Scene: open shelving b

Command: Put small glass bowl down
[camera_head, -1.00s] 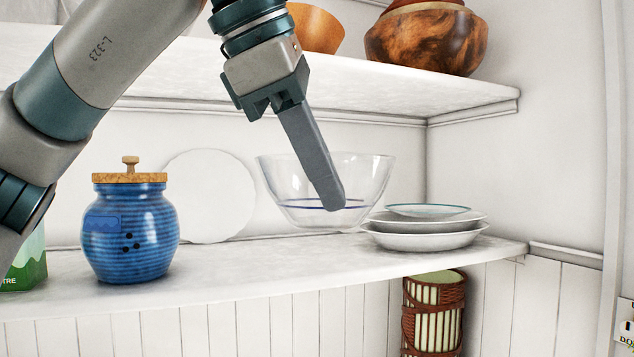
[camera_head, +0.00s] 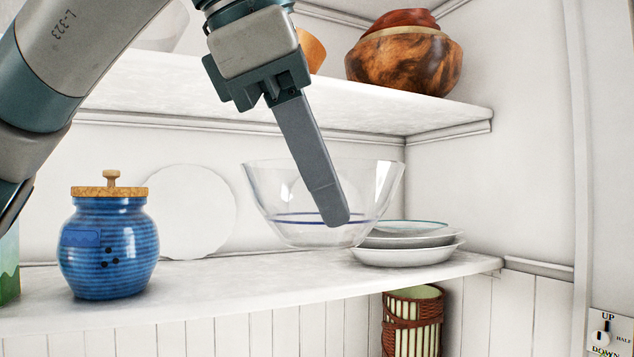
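The small glass bowl (camera_head: 270,205), clear with a blue line around it, is upright near the right end of the lower shelf (camera_head: 215,285). My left gripper (camera_head: 335,212) points down at the bowl, one finger crossing its rim and lying over its clear wall. The other finger is hidden behind it. The bowl moves along with this gripper, so it appears shut on the bowl. The bowl overlaps the left edge of the stacked plates (camera_head: 408,256) in the picture; I cannot tell whether its base touches the shelf. My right gripper is not in view.
A blue lidded jar (camera_head: 108,250) stands at the left of the lower shelf, and a white round plate (camera_head: 190,212) leans at the back. The upper shelf (camera_head: 390,108) holds a brown wooden bowl (camera_head: 405,65). Bare shelf lies between jar and bowl.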

